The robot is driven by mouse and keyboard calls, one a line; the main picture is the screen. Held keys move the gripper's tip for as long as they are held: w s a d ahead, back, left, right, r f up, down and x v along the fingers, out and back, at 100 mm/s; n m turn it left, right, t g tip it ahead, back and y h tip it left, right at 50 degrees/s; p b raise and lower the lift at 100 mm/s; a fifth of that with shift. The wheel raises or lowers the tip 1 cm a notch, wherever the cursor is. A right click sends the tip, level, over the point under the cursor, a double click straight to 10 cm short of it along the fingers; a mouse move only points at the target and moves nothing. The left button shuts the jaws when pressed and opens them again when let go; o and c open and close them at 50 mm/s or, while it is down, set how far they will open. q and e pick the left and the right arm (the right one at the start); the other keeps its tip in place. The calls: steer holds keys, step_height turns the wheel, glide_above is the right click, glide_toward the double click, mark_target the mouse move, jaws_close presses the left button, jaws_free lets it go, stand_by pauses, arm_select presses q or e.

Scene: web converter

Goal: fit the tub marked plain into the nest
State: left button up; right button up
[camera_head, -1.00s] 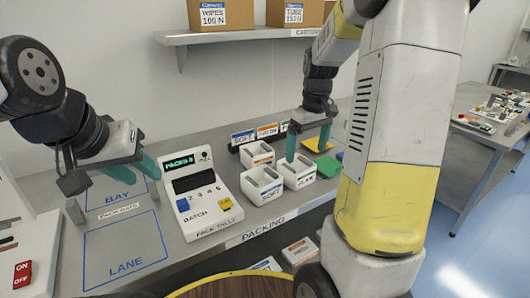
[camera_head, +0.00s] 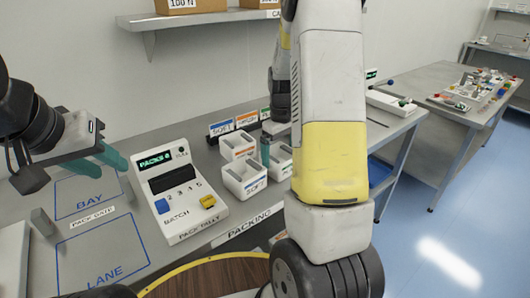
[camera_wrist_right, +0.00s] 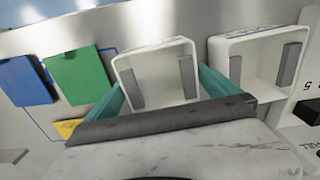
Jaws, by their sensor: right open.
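Several white open tubs stand together on the packing counter. The front one is marked SOFT (camera_head: 246,180); another tub (camera_head: 237,146) stands behind it. The plain tub (camera_head: 281,165) is to their right, partly behind my right arm; its label is hidden now. My right gripper's teal finger (camera_head: 265,149) shows at this tub. In the right wrist view my right gripper (camera_wrist_right: 160,92) is open, with a finger on each side of a white tub (camera_wrist_right: 152,50); contact is unclear. My left gripper (camera_head: 106,158) hangs empty over the BAY area; its opening is unclear. I cannot make out the nest.
The pack tally box (camera_head: 178,193) stands left of the tubs. A shelf (camera_head: 200,19) hangs above.

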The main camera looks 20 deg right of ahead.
steer(key=c, duration=1.1)
